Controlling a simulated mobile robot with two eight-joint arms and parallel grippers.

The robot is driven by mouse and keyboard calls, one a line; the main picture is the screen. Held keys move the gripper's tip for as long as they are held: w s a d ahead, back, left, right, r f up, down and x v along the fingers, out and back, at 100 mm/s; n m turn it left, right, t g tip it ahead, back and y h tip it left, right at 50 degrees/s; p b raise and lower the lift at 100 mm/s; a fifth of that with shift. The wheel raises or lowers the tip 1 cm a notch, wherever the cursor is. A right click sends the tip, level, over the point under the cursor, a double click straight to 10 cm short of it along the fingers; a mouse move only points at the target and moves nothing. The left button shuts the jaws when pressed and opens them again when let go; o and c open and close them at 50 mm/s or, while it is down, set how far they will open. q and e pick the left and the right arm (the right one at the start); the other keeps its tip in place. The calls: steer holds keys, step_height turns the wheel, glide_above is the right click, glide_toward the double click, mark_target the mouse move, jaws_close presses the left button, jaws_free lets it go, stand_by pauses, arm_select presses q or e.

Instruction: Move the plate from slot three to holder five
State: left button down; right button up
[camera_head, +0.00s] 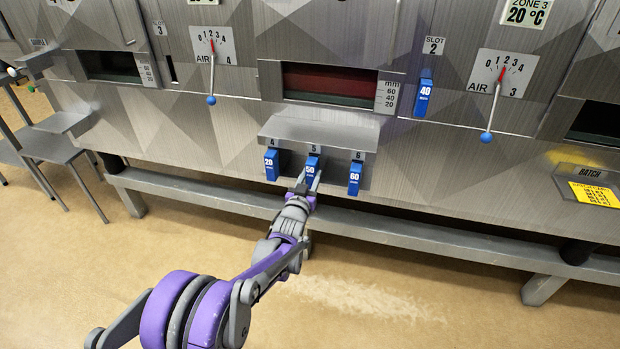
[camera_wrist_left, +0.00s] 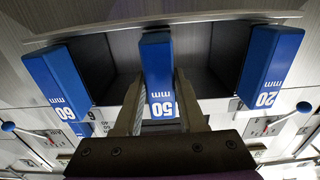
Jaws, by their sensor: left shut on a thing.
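The blue plate marked 50 (camera_head: 312,167) sits upright at holder five, the middle place under the grey ledge (camera_head: 318,131). My left gripper (camera_head: 305,186) is shut on it from the front; the ledge shades its back end. In the left wrist view the 50 plate (camera_wrist_left: 157,60) stands between the two fingers (camera_wrist_left: 160,100). Slot three, by the label 3 (camera_head: 160,29), shows a narrow dark opening (camera_head: 172,69) with no plate in it. My right gripper is not in view.
Blue plates marked 20 (camera_head: 271,164) and 60 (camera_head: 355,178) stand in holders four and six, close on either side. A plate marked 40 (camera_head: 424,94) is in slot two. A grey rail (camera_head: 430,243) runs below. Metal chairs (camera_head: 50,150) stand at left.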

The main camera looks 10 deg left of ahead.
arm_select(q)
steer(key=shift+w, duration=0.15)
steer(key=shift+c, duration=2)
jaws_free()
steer(key=s+p, duration=0.1)
steer(key=s, duration=0.9)
steer(key=shift+s+a, duration=0.2)
steer(key=shift+s, duration=0.2)
